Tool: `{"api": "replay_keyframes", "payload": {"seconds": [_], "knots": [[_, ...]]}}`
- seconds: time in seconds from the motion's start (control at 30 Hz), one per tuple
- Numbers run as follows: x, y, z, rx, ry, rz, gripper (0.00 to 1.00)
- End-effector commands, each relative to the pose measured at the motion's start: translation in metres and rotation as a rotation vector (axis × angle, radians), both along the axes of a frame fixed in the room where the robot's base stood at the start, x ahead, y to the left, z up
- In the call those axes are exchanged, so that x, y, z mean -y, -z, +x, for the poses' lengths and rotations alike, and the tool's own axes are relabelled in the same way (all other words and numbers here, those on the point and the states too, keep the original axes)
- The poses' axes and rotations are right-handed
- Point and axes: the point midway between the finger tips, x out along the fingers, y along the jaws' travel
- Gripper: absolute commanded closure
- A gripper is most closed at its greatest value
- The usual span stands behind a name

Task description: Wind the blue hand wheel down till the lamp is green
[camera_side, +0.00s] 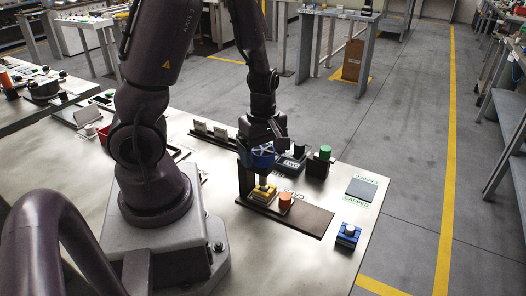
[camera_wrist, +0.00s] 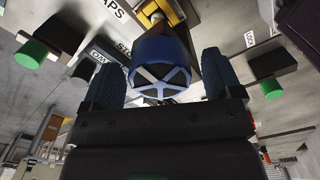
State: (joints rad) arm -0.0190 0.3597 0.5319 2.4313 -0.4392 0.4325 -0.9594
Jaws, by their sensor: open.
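The blue hand wheel (camera_side: 257,158) sits on top of a small press with a brown upright. In the wrist view the spoked wheel (camera_wrist: 160,78) lies between my two dark fingers. My gripper (camera_side: 264,141) is open and just over the wheel, pointing down; it also shows in the wrist view (camera_wrist: 165,82). I cannot tell whether the fingers touch the rim. Under the press spindle is a yellow block (camera_side: 263,192). A green cylinder (camera_side: 325,151) stands on a black block behind the press; I cannot tell if it is the lamp.
An orange cylinder (camera_side: 285,199) stands on the brown base (camera_side: 312,222) beside the yellow block. A blue block with a white top (camera_side: 348,232) is near the table's right edge. A dark square pad (camera_side: 361,188) lies by the CAPPED label. A grey-faced device (camera_side: 290,164) stands behind the press.

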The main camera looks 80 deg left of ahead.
Motion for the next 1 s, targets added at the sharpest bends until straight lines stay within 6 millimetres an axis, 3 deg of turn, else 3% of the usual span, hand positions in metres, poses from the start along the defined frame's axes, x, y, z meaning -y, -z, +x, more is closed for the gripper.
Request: {"api": "replay_keyframes", "payload": {"seconds": [0.3, 0.5, 1.0], "knots": [[0.0003, 0.0022, -0.0001, -0.001, 0.001, 0.0, 0.18], [0.0002, 0.002, 0.0, -0.001, 0.0, 0.0, 0.64], [0.0, 0.0016, 0.0, 0.0, 0.114, -0.001, 0.65]]}}
